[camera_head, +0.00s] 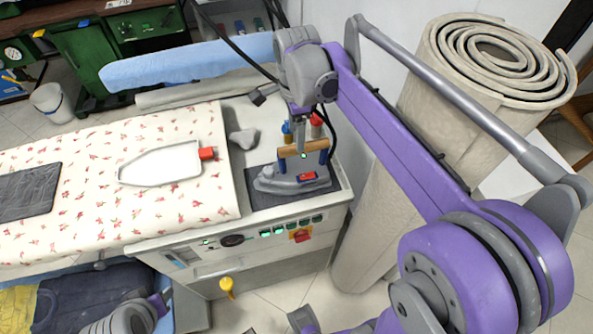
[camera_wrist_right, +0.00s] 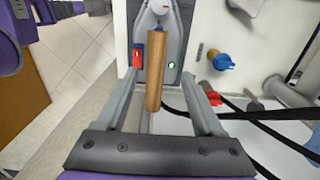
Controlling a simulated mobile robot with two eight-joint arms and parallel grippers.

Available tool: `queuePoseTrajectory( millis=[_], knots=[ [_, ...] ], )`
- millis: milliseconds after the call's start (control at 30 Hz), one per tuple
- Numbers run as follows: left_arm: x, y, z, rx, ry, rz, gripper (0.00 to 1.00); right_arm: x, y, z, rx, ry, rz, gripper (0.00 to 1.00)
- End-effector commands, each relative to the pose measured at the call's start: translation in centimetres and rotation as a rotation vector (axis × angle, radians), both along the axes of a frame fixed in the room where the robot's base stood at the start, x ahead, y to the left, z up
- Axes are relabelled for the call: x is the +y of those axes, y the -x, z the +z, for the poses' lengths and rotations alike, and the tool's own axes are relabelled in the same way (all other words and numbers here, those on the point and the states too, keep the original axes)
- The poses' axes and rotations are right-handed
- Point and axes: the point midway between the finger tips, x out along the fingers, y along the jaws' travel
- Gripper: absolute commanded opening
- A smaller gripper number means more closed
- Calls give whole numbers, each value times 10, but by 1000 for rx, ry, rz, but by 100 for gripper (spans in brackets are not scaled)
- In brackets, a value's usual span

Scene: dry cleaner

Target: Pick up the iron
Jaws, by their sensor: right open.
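The iron (camera_head: 292,181) stands on a dark pad (camera_head: 262,200) at the right end of the ironing table. It has a grey body, a wooden handle (camera_head: 303,148) on blue posts and a red part on its side. My right gripper (camera_head: 302,138) is above it, pointing down at the handle. In the right wrist view, the open fingers of the right gripper (camera_wrist_right: 158,78) lie on either side of the wooden handle (camera_wrist_right: 156,72), with gaps visible on both sides. I cannot tell whether the fingertips are level with the handle. My left gripper is not seen.
A floral cloth (camera_head: 205,190) covers the table, with a white iron-shaped plate (camera_head: 160,168) and a dark folded cloth (camera_head: 28,192). Blue and red knobs (camera_wrist_right: 228,62) and black hoses (camera_wrist_right: 262,115) are close to the iron. A large beige roll (camera_head: 470,90) stands at right.

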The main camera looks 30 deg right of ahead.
Motion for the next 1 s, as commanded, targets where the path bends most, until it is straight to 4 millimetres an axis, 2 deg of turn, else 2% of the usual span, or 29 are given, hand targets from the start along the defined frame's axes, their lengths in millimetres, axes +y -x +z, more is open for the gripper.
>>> queuePoseTrajectory(
  millis=[100,367,633,767,967,1000],
  knots=[
    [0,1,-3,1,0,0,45,0,1,-21,0,0,2,69],
    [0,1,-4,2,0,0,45,1,1,-43,-1,0,4,69],
    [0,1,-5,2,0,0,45,3,5,-82,-2,0,5,69],
    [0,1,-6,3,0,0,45,3,5,-90,-2,0,5,69],
    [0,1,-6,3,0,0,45,3,5,-90,-2,0,5,69],
    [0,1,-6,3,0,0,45,3,5,-90,-2,0,5,64]
  ],
)
